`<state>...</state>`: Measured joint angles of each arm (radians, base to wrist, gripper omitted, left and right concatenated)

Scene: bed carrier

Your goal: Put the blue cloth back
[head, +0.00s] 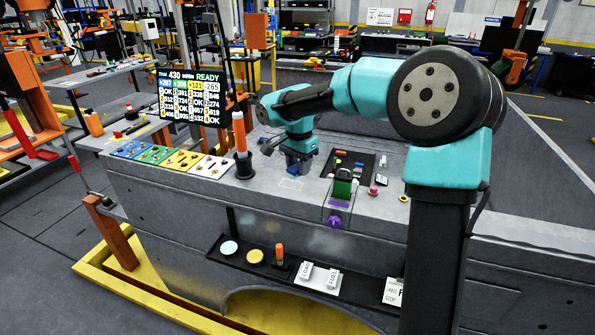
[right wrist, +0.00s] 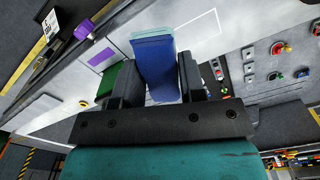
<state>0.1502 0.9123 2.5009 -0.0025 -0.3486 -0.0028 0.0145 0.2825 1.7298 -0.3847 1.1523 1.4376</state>
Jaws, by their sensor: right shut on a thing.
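The blue cloth (right wrist: 155,62) shows in the right wrist view as a folded, upright blue slab. My right gripper (right wrist: 160,75) is shut on it, with a dark finger on each side. In the head view my right gripper (head: 296,166) is low over the grey deck, left of a green block in a holder. The cloth cannot be made out clearly in the head view. A white outlined rectangle (head: 290,184) is marked on the deck just in front of the gripper. Whether the cloth touches the deck cannot be told. My left gripper is not in view.
The green block (head: 342,186) stands behind a purple patch and purple knob (head: 334,221). A black tray (head: 352,168) with small parts lies behind it. An orange-handled tool (head: 240,132) stands upright at left, beside coloured panels (head: 172,159). A lower shelf (head: 215,254) holds discs and labels.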

